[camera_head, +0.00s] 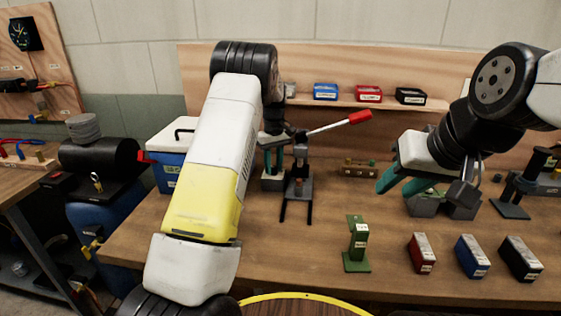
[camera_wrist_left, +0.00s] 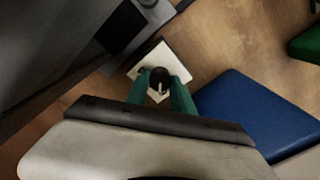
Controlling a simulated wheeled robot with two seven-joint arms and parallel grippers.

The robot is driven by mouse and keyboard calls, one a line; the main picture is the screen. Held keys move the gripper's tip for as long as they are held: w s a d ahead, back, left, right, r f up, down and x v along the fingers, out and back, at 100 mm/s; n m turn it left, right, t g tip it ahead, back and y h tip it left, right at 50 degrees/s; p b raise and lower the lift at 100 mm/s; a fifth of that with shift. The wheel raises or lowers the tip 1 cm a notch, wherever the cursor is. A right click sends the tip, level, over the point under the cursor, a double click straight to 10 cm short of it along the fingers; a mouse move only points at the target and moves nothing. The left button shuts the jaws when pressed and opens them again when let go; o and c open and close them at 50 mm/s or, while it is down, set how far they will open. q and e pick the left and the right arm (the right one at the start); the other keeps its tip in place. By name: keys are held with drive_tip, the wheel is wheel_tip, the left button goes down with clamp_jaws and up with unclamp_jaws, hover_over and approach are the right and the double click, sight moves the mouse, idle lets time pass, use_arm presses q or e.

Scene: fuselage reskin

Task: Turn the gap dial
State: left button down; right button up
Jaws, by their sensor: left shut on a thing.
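The gap dial shows in the left wrist view as a round black knob (camera_wrist_left: 159,76) with a pale pointer mark, on a white plate (camera_wrist_left: 178,63). My left gripper (camera_wrist_left: 158,92) has its two green fingers on either side of the knob, shut on it. In the head view my left gripper (camera_head: 272,160) reaches down at the back of the bench, left of the lever press. The knob itself is hidden there. My right gripper (camera_head: 403,185) is over the right part of the bench, its teal fingers apart and nothing visible between them.
A lever press (camera_head: 298,187) with a red handle (camera_head: 359,117) stands just right of my left gripper. A green stand (camera_head: 357,243) and red (camera_head: 421,254), blue (camera_head: 471,257) and black (camera_head: 519,258) boxes stand in front. A blue-and-white cooler (camera_head: 168,165) is at left. The front-centre bench has free room.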

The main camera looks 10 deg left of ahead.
sight(274, 167)
use_arm(q)
drive_tip(key=shift+w+r, duration=0.1)
idle(0.3)
drive_tip(key=c, duration=1.1)
unclamp_jaws()
wheel_tip(274, 167, up, 8)
drive_tip(key=shift+d+f, duration=0.1)
drive_tip(key=shift+f, duration=0.05)
